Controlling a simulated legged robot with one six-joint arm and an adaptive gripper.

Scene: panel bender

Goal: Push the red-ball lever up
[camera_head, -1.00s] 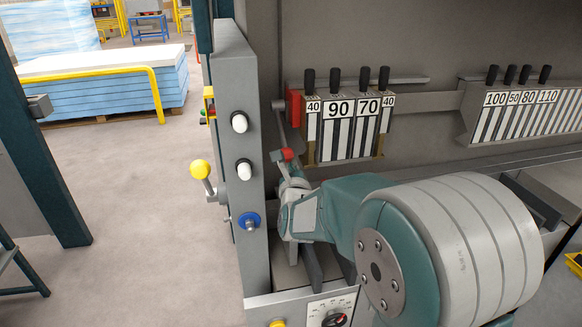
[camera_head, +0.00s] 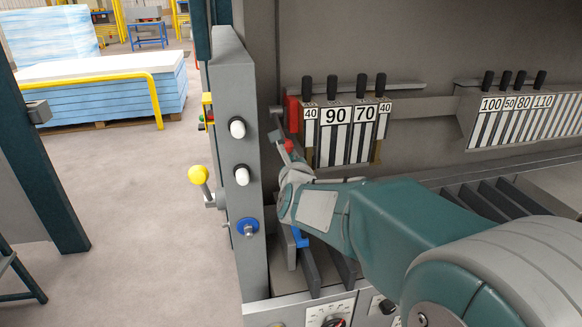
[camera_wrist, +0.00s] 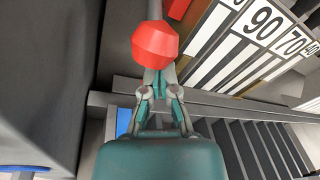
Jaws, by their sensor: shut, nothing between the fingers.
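The red-ball lever shows its red ball (camera_head: 288,146) beside the left machine column in the head view. Its thin grey arm runs up and left from the ball. In the wrist view the ball (camera_wrist: 155,42) is large, and the lever rod rises behind it. My gripper (camera_head: 291,161) is shut and empty, with its fingertips just below the ball in the head view. In the wrist view the fingertips (camera_wrist: 158,78) meet the ball's lower edge. They look in contact, and the ball partly hides them.
The grey column (camera_head: 240,150) with white knobs and a yellow-ball lever (camera_head: 198,174) stands close left of my gripper. A numbered scale block (camera_head: 348,130) with black handles is right of the ball. Grey slats (camera_head: 495,198) lie to the right below.

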